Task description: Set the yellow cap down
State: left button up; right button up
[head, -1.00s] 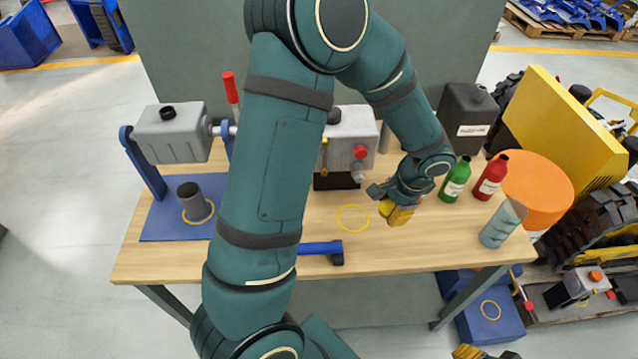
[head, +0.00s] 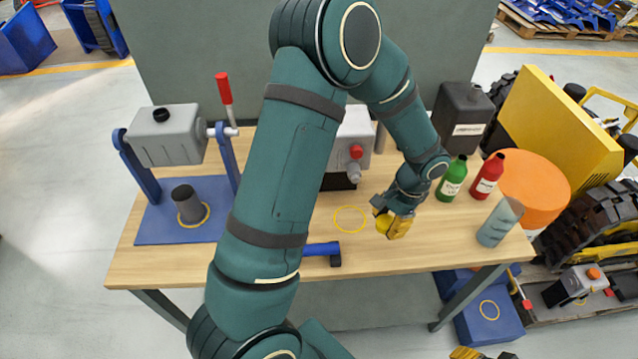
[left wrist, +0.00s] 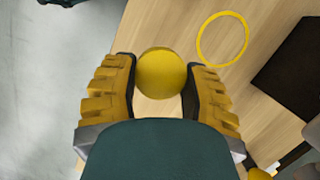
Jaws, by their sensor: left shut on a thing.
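My left gripper (head: 396,224) is over the wooden bench, to the right of a yellow ring marking (head: 350,219). In the left wrist view its yellow-padded fingers are shut on the round yellow cap (left wrist: 161,74), which sits between the fingertips. The same ring marking (left wrist: 222,39) lies on the wood up and to the right of the cap, apart from it. In the head view the cap is hard to tell from the yellow fingers, and I cannot tell its height above the wood. Only a yellow tip of my right gripper (head: 466,353) shows at the bottom edge.
On the bench (head: 400,258), a green bottle (head: 453,180), a red bottle (head: 487,177) and a grey cup (head: 499,223) stand to the right. A black canister (head: 462,118) stands behind them. A blue-handled tool (head: 322,249) lies near the front edge. My left arm hides the middle.

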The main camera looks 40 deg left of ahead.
pick_arm(q)
jog(key=shift+d+n, duration=0.5)
jog(key=r, duration=0.3)
jog(key=shift+w+d+r+n, duration=0.3)
jog(key=shift+w+d+n, duration=0.05)
jog(key=shift+d+n, duration=0.05)
jog(key=a+r+m+y+p, duration=0.1)
jog(key=a+r+m, duration=0.3)
jog(key=r, duration=0.3)
jog(key=a+r+m+y, duration=0.1)
jog(key=a+r+m, duration=0.3)
jog(key=r, duration=0.4)
jog(key=b, duration=0.5)
send_over(360, 229)
jog(key=shift+t, duration=0.4)
jog(key=f, duration=2.3)
jog(key=shift+w+d, duration=0.2)
jog(key=shift+d, duration=0.1)
jog(key=shift+f+b, duration=0.5)
jog(key=shift+f, duration=2.05)
jog(key=shift+r, duration=0.1)
